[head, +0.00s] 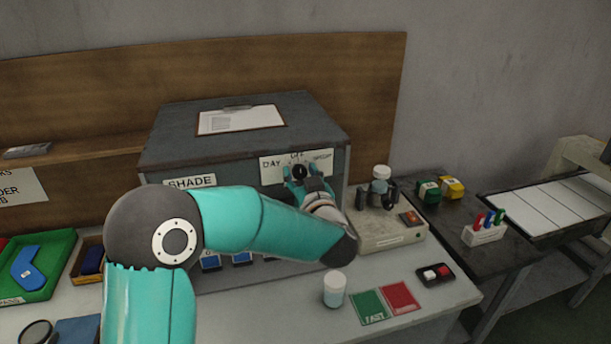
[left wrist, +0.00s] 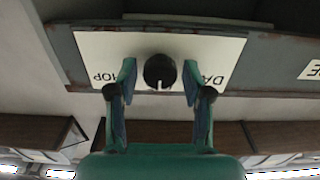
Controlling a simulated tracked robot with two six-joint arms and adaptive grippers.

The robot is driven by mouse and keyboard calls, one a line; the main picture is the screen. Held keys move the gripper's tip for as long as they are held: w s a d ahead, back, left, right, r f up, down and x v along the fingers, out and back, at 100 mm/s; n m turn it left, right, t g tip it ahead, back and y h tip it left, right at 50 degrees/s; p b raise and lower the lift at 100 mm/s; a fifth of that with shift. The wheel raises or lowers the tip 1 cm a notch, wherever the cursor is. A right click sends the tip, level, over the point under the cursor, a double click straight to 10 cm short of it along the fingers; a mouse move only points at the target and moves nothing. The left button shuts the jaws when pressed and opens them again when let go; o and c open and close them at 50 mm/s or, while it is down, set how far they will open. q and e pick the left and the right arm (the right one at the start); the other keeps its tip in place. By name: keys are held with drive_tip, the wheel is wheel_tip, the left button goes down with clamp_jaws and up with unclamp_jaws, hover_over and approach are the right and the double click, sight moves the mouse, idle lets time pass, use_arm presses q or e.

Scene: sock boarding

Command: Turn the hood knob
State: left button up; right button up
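The hood knob (head: 299,171) is small, round and dark, on a white plate (head: 270,174) on the front of the grey hood box (head: 180,150). The plate is lettered DAY at left and a partly hidden word at right. My left gripper (head: 297,173) is at the plate with its fingers open, one on each side of the knob. In the left wrist view, which is upside down, the knob (left wrist: 160,71) with a pale mark sits between the fingertips (left wrist: 159,75), with a gap visible on both sides. My right gripper is not in view.
My left arm hides much of the hood's opening. Right of the hood stand a beige device (head: 385,235), a white-lidded jar (head: 335,289), green and red cards (head: 370,306) and a small switch box (head: 436,274). A green tray (head: 45,262) is at left.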

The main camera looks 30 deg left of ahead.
use_arm(q)
clamp_jaws()
drive_tip(key=shift+d, duration=0.25)
drive_tip(key=shift+s+a, duration=0.1)
drive_tip(key=shift+a, duration=0.05)
drive_tip(key=shift+n+b, duration=0.4)
drive_tip(key=shift+b, duration=0.35)
drive_tip(key=n+b, duration=0.6)
drive_tip(key=b, duration=0.1)
drive_tip(key=shift+a+b, duration=0.2)
drive_tip(key=shift+b, duration=0.1)
drive_tip(key=shift+s+r+n+b, duration=0.1)
drive_tip(key=shift+r+n+b, duration=0.05)
drive_tip(key=shift+n+b, duration=1.4)
